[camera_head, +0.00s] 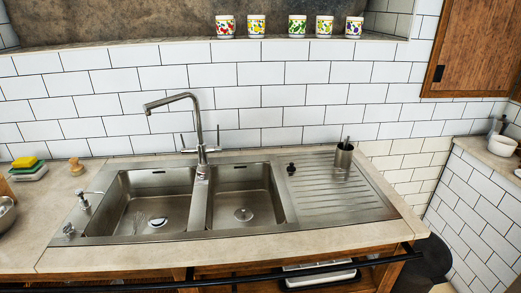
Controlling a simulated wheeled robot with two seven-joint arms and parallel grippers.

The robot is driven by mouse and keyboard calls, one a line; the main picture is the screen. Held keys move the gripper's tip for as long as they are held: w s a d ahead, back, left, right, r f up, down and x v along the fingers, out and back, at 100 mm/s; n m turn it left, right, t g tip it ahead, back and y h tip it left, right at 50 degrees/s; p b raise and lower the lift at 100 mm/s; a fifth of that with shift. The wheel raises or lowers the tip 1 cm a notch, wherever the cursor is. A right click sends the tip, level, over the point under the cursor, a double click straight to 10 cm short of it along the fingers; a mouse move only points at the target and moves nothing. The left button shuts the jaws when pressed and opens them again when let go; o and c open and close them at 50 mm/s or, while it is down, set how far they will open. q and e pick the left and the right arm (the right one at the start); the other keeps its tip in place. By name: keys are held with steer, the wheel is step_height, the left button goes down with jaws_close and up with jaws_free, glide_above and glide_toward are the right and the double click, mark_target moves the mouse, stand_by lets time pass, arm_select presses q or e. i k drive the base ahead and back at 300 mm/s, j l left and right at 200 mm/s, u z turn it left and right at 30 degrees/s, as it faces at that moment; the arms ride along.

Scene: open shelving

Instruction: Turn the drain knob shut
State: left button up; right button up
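A steel double sink (280,231) is set in the counter. A small dark knob (291,168) stands upright on its deck, between the right basin and the ridged drainboard. A small chrome knob (69,229) sits on the deck at the front left corner. I cannot tell from its look which one is the drain knob, nor how either is turned. The left basin has a drain (157,221) and the right basin has a drain (243,214). Both basins look free of water. Neither of my grippers is in view.
A tall faucet (199,125) rises behind the basins, its spout toward the left. A steel cup (343,156) stands on the drainboard. A chrome dispenser (84,201) stands at the left. A dark rail (260,276) runs along the counter front. The front counter strip is clear.

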mark_target(68, 230)
steer(key=u, duration=1.4)
